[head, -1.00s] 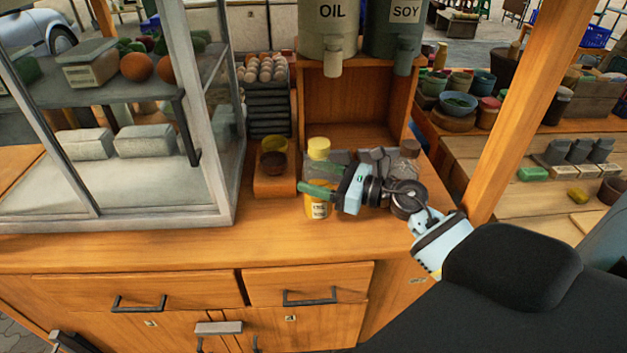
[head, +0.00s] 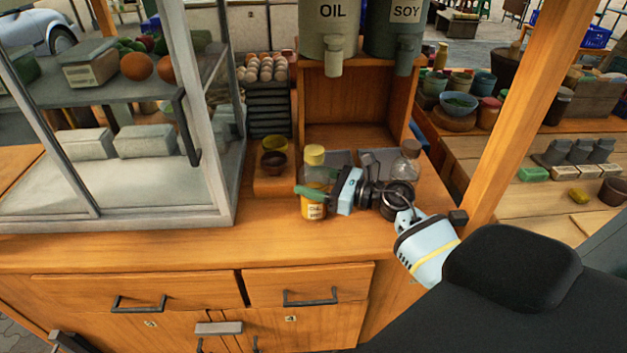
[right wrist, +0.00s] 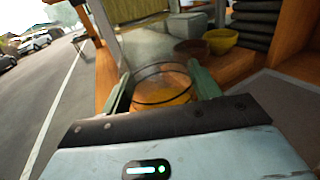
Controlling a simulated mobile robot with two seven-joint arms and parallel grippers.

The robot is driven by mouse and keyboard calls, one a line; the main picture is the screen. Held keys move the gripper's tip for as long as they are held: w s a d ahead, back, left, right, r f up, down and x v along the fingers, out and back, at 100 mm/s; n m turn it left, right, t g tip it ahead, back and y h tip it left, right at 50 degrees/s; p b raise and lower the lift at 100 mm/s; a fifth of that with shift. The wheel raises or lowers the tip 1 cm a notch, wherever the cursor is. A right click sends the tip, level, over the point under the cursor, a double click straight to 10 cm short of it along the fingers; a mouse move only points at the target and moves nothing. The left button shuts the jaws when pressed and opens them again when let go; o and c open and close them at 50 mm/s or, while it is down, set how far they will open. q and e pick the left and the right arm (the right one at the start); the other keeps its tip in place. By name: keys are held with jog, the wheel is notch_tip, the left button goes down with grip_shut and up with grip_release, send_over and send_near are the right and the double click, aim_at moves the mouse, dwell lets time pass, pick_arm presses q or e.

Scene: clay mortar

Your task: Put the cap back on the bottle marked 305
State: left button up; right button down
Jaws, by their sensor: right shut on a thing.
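A clear bottle (head: 315,211) with yellow-orange contents and a label reading OIL stands on the wooden counter. A number on its label is too small to read. In the right wrist view the glass (right wrist: 163,88) sits between the two fingers, and no cap shows there. A second clear bottle (head: 407,169) with a brown top stands behind my right wrist. My left gripper is not in view.
A brown bowl (head: 275,163) and a yellow bowl (head: 274,145) sit on a wooden block left of the bottle. A glass case (head: 215,150) stands farther left. A wooden shelf with OIL (head: 327,30) and SOY (head: 393,35) dispensers rises behind. The counter's front is clear.

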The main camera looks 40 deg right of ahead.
jog(key=shift+f, duration=0.1)
jog(key=c, duration=0.8)
grip_release()
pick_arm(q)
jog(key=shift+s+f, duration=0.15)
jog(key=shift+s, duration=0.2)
pick_arm(e)
jog(key=o, duration=0.4)
jog(key=shift+r, duration=0.25)
pick_arm(q)
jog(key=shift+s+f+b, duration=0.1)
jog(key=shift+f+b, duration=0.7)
jog(key=shift+b, duration=0.05)
pick_arm(e)
jog(key=shift+v, duration=3.8)
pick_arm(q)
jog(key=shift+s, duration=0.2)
pick_arm(e)
jog(key=shift+a+f, duration=0.1)
jog(key=shift+f, duration=0.05)
